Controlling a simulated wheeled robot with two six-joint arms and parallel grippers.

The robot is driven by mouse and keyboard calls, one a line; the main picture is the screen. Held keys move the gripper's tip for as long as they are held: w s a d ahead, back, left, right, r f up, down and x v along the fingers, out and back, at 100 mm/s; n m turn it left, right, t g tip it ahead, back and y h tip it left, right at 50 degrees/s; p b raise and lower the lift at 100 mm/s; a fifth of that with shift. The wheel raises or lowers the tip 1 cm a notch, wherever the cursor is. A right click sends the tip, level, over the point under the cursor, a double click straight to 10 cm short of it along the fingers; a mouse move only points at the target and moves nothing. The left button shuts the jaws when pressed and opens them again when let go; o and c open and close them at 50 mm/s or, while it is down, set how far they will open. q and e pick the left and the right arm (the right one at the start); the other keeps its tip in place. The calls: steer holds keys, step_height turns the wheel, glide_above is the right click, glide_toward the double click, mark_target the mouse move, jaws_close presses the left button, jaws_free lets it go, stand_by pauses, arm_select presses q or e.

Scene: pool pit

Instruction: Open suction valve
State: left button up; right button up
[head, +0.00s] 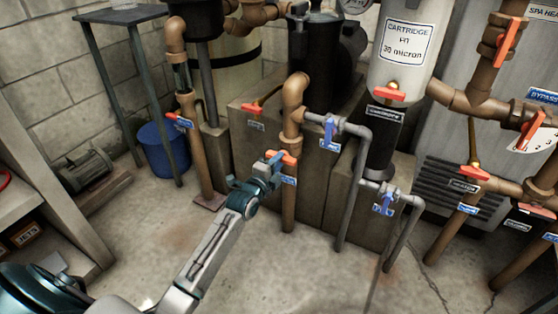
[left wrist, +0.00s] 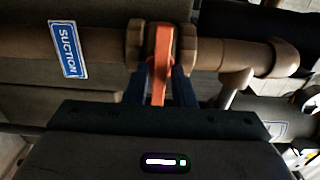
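The suction valve has an orange lever (head: 287,158) on a vertical brown pipe, with a blue label below it in the head view. In the left wrist view the orange lever (left wrist: 159,65) runs along the picture's vertical, across the pipe, beside the blue SUCTION label (left wrist: 68,50). My left gripper (head: 270,162) is at this lever. Its two blue fingers (left wrist: 163,88) stand on either side of the lever, with narrow gaps showing, so it looks open around it. My right gripper is not in view.
A blue-handled valve (head: 330,130) on a grey pipe is close to the right. Another blue-handled valve (head: 384,203) sits lower right. A red-handled valve (head: 180,121) is on the left pipe. A blue bucket (head: 163,150) stands at left. The floor in front is clear.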

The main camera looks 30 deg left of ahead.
arm_select(q)
jaws_close()
steer(key=n+p, duration=0.5)
steer(key=n, duration=1.3)
steer(key=shift+n+p, duration=0.3)
steer(key=shift+o, duration=2.4)
jaws_free()
